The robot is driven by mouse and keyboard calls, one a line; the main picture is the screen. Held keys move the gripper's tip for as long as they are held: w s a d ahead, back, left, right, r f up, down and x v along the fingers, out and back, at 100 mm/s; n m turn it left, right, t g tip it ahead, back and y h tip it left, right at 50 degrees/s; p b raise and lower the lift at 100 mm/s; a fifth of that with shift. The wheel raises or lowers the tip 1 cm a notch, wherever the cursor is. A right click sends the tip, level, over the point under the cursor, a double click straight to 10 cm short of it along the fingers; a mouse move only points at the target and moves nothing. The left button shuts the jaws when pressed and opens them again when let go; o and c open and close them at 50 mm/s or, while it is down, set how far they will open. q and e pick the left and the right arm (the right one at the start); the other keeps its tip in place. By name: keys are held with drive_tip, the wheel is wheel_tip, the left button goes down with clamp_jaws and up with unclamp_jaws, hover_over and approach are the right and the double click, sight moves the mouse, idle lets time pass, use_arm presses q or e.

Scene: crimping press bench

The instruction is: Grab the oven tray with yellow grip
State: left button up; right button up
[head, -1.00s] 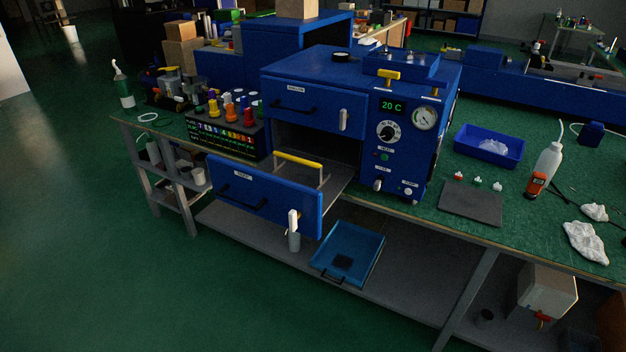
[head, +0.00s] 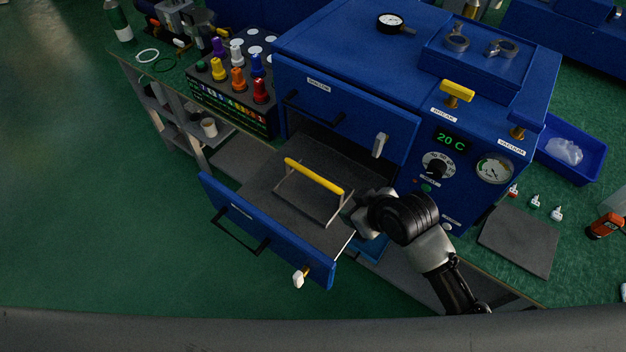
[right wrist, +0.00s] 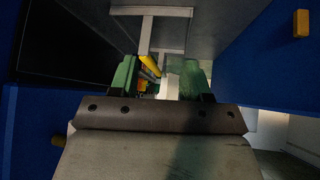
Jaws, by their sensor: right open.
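The oven tray (head: 262,190) is a dark flat plate in the pulled-out lower drawer of the blue oven (head: 400,90). Its yellow grip (head: 313,175) is a bar raised on a metal frame above the tray. My right gripper (head: 352,208) is at the right end of the grip, close to the tray's right side. In the right wrist view, its green fingers (right wrist: 160,78) are open, and the yellow grip (right wrist: 150,65) shows in the gap between them. Whether they touch it cannot be told. My left gripper is not in view.
The drawer front (head: 265,235) has a black handle and a white-tipped latch. The upper oven door (head: 345,112) is shut above the tray. A grey mat (head: 518,240) lies on the bench at right.

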sight(313, 174)
drive_tip(key=w+a+r+n+y, duration=0.2)
drive_tip(key=w+a+r+n, duration=0.1)
drive_tip(key=w+r, duration=0.15)
drive_tip(key=shift+t, duration=0.3)
drive_tip(key=p+x, duration=0.1)
drive_tip(key=x, duration=0.6)
drive_tip(key=shift+w+a+r+p, duration=0.1)
drive_tip(key=shift+w+p, duration=0.25)
drive_tip(key=shift+p+x, duration=0.35)
drive_tip(key=shift+x, duration=1.7)
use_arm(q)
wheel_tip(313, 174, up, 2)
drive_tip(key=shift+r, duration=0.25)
use_arm(e)
drive_tip(key=shift+s, duration=0.1)
drive_tip(key=shift+c, duration=0.5)
clamp_jaws()
